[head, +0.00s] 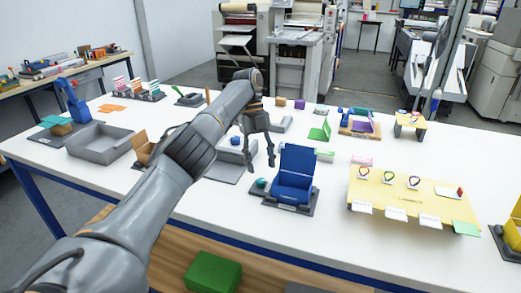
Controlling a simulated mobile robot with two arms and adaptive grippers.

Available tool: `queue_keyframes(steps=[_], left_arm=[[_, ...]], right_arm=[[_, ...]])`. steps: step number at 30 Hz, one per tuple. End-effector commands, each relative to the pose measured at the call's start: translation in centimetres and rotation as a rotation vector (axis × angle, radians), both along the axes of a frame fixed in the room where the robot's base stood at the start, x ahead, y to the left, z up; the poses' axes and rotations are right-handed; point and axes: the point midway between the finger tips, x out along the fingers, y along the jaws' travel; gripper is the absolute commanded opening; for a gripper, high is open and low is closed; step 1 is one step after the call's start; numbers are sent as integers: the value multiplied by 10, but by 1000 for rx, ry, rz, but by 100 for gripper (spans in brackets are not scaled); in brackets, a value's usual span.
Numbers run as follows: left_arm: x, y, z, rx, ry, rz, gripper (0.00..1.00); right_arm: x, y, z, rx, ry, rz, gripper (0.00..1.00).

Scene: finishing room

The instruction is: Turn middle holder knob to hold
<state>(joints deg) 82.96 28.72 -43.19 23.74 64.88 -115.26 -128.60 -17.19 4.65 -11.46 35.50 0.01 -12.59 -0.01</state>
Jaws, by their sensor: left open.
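A blue open holder (292,178) with a raised back stands on a dark base near the middle of the white table. A small teal knob (261,183) sits on that base at the holder's left side. A yellow holder (514,232) is cut off at the right edge. A tan box-like holder (145,150) is partly hidden behind my left arm. I cannot read any knob marking. My left gripper (260,158) is open and empty, fingers pointing down, above and behind the teal knob and apart from it. My right gripper is out of view.
A yellow board (420,198) with three coloured loops and white cards stands to the right. A grey tray (100,143) lies at the left. White table surface (330,235) is clear in front of the blue holder.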

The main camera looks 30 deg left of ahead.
Motion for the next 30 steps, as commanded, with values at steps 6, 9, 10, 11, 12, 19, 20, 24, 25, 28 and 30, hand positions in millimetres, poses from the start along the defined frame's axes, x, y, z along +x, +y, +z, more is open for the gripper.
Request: queue_keyframes(steps=[6,9,10,11,12,19,20,24,25,28,30], left_arm=[[0,1,25,3,0,1,49],[0,0,33,2,1,-1,49],[0,0,35,1,2,-1,49],[0,0,37,2,1,-1,49],[0,0,39,0,1,0,49],[0,0,45,1,1,1,49],[0,0,45,1,1,1,49],[0,0,45,0,1,0,49],[0,0,45,0,1,0,49],[0,0,45,0,1,0,49],[0,0,45,0,1,0,49]], right_arm=[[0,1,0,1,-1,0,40],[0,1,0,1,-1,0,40],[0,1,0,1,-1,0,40],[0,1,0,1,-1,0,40],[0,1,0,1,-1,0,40],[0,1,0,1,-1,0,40],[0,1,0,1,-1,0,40],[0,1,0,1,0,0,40],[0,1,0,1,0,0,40],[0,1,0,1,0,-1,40],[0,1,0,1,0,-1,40]])
